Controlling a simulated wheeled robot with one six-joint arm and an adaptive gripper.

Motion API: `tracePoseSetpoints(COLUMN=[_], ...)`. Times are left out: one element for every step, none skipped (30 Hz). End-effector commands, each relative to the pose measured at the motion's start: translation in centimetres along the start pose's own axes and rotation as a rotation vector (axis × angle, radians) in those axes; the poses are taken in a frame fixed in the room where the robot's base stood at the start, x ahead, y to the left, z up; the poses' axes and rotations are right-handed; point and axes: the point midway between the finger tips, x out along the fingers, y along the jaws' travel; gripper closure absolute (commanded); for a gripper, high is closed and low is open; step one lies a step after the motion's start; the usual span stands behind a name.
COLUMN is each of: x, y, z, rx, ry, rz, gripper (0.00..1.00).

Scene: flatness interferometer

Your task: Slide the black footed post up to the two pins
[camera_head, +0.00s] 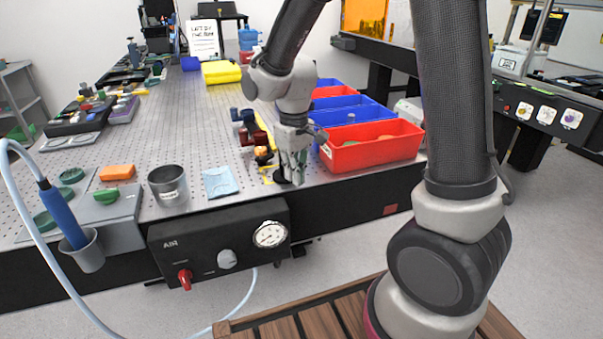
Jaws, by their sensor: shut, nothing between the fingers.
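My gripper (297,181) points down at the front edge of the perforated metal table (140,170), left of the front red bin. Its fingers are shut and empty. A small black foot (281,177), apparently that of the black footed post, shows low beside the fingertips on their left. The gripper hides much of this spot, so I cannot tell whether they touch. Small yellow pieces (266,169) lie just left of the black foot. I cannot make out the two pins.
Red and blue bins (372,150) stand close on the right. Dark red and blue fittings (247,128) stand behind. The black air panel (219,241) hangs below the front edge.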

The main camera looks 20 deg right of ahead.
Motion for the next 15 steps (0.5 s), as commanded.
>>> tracePoseSetpoints(x=[0.0, 0.0, 0.0, 0.0, 0.0, 0.0, 0.0, 0.0, 0.0, 0.0, 0.0, 0.0, 0.0, 0.0, 0.0], y=[0.0, 0.0, 0.0, 0.0, 0.0, 0.0, 0.0, 0.0, 0.0, 0.0, 0.0, 0.0, 0.0, 0.0, 0.0], z=[-0.2, -0.3, -0.3, -0.3, -0.3, -0.3, -0.3, -0.3, -0.3, -0.3, -0.3, -0.4, -0.5, -0.8, -1.2], rx=[0.000, 0.000, 0.000, 0.000, 0.000, 0.000, 0.000, 0.000, 0.000, 0.000, 0.000, 0.000, 0.000, 0.000, 0.000], ry=[-0.001, -0.001, -0.002, -0.002, -0.001, -0.001, -0.001, -0.001, -0.001, -0.001, -0.001, -0.001, -0.001, -0.001, 0.000], rz=[0.000, 0.000, 0.000, 0.000, 0.000, 0.000, 0.000, 0.000, 0.000, 0.000, 0.000, 0.000, 0.000, 0.000, 0.000], gripper=[1.00, 1.00, 1.00, 1.00, 1.00, 1.00, 1.00, 1.00, 1.00, 1.00, 1.00, 1.00, 1.00, 1.00, 1.00])
